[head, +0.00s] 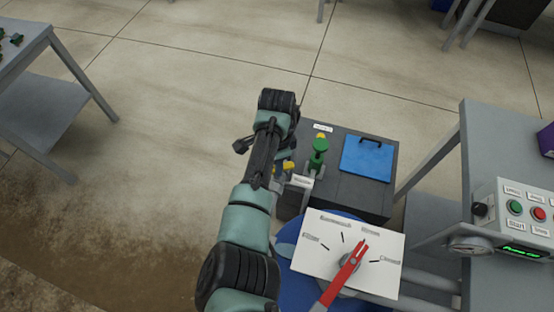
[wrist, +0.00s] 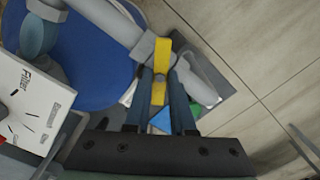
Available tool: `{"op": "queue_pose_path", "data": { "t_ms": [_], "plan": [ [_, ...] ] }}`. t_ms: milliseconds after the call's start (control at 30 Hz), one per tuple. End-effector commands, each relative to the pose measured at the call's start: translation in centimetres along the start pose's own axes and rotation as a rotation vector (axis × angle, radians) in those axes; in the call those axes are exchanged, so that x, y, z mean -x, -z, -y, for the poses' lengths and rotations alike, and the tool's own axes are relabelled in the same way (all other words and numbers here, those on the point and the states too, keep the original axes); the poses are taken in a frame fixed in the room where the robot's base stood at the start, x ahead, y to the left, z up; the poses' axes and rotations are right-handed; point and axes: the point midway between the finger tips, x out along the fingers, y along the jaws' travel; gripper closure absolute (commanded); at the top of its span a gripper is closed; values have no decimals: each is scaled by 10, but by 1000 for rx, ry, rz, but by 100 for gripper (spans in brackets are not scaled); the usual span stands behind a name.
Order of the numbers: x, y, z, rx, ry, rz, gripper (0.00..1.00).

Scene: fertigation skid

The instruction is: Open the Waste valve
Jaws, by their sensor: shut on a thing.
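A yellow valve lever (wrist: 162,55) sits on a pale grey pipe (wrist: 196,84) in the wrist view. My gripper (wrist: 162,78) is shut on this lever, with one dark finger on each side. A small white label (head: 302,180) stands close by, too small to read. I cannot read the name Waste on any label.
A green valve (head: 318,152) with a yellow top stands on a dark grey block (head: 347,195) beside a blue lid (head: 367,158). A white dial plate (head: 385,285) with a red lever (head: 345,272) is close to my arm. A control box (head: 525,215) stands right.

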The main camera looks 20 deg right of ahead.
Motion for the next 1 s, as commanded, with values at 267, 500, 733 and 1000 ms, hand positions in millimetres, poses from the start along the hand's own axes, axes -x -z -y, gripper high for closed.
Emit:
{"op": "queue_pose_path", "data": {
  "t_ms": [267, 500, 733, 1000],
  "plan": [
    [2, 0, -1, 265, -2, 1, 100],
    [2, 0, 0, 492, -2, 2, 100],
    [2, 0, 0, 697, 0, 1, 100],
    [1, 0, 0, 882, 0, 1, 100]
  ]
}}
